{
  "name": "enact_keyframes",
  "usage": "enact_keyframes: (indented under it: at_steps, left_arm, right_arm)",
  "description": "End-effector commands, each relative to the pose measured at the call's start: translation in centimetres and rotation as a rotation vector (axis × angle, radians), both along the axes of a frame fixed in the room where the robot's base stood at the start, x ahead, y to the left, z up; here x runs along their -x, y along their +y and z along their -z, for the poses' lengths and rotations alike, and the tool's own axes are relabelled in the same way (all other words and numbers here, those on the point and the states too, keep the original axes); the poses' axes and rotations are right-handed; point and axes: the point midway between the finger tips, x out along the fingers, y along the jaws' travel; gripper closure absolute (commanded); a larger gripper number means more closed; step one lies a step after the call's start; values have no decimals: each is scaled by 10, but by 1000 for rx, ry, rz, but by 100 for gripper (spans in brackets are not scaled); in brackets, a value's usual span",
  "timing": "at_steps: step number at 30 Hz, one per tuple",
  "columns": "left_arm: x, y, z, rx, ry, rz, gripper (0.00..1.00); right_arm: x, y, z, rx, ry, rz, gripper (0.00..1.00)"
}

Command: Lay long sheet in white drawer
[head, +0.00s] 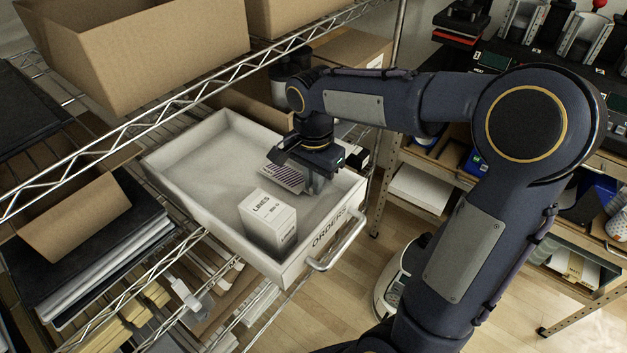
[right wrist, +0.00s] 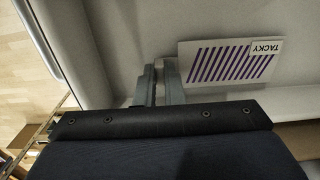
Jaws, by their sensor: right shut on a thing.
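The white drawer (head: 185,153), marked ORDERS on its front, is pulled out from the wire shelf. The sheet (head: 281,179) is pale with slanted purple stripes and a TACKY label; it also shows in the right wrist view (right wrist: 228,64). My right gripper (head: 314,187) is inside the drawer's outline, near its right wall. Its fingers (right wrist: 160,72) are shut on the sheet's near edge, and the grip itself is partly hidden. The sheet is over the drawer floor; I cannot tell whether it touches it. My left gripper is not in view.
A white box (head: 268,220) marked LINES stands in the drawer near the front. The drawer's left and back floor is bare. A metal handle (head: 340,243) juts from the front. Cardboard boxes (head: 135,45) sit on the shelf above. Dark folders (head: 95,245) lie at left.

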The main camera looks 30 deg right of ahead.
Motion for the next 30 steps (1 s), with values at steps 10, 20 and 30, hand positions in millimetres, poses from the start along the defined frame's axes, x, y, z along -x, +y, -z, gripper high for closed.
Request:
enact_keyframes:
  at_steps: [10,20,30]
  left_arm:
    - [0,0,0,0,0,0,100]
    - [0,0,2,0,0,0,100]
    - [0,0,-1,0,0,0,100]
  right_arm:
    - [0,0,7,0,-1,1,100]
    - [0,1,9,0,-1,0,70]
    - [0,0,3,-1,-3,1,70]
